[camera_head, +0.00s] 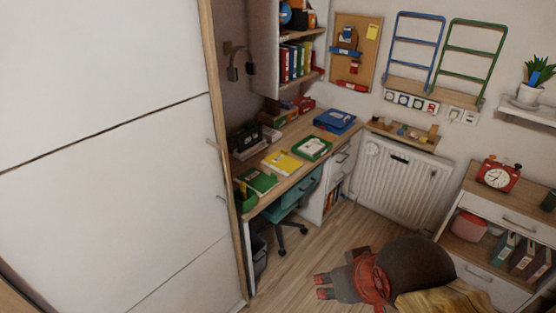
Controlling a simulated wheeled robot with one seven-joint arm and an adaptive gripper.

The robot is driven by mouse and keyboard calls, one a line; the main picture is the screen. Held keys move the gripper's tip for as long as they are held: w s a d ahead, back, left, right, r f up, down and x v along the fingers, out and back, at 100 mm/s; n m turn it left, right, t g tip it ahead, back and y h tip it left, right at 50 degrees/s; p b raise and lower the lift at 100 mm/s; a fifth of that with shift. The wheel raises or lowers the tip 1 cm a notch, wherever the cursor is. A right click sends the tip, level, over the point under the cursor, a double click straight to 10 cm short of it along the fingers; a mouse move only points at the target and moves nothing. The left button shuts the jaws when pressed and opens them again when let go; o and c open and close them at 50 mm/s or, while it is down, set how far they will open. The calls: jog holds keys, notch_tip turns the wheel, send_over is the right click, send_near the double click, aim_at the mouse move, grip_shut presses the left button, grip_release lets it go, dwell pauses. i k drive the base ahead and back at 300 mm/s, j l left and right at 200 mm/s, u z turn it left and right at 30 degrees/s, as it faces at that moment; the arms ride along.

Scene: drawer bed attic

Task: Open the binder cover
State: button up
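A blue binder (335,120) lies flat on the far right part of the desk, against the wall. Its cover looks shut, with a small light mark on it. My gripper (322,286) is low in the picture, in front of the desk and over the floor, well apart from the binder. Its two red fingertips point left and show a small gap between them. Nothing shows between them. My dark arm reaches in from the lower right.
The wooden desk (257,209) also carries a green tray (312,148), a yellow folder (282,163) and green books (258,182). A teal chair (290,200) is tucked under it. A white wardrobe (110,160) fills the left.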

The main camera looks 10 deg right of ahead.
aim_at(339, 119)
jog(key=i+l, duration=0.3)
jog(key=i, duration=0.15)
jog(key=i+l, duration=0.25)
jog(key=i, duration=0.2)
jog(key=i+l+z, duration=0.1)
jog(key=i+l, duration=0.2)
jog(key=i, duration=0.15)
jog(key=i+l, duration=0.25)
jog(key=i, duration=0.25)
jog(key=i+l+z, duration=0.1)
jog(key=i+l, duration=0.15)
jog(key=i, duration=0.2)
jog(key=i+l, duration=0.2)
jog(key=i, duration=0.25)
jog(key=i+l, duration=0.2)
jog(key=i, duration=0.3)
jog(key=z, duration=0.05)
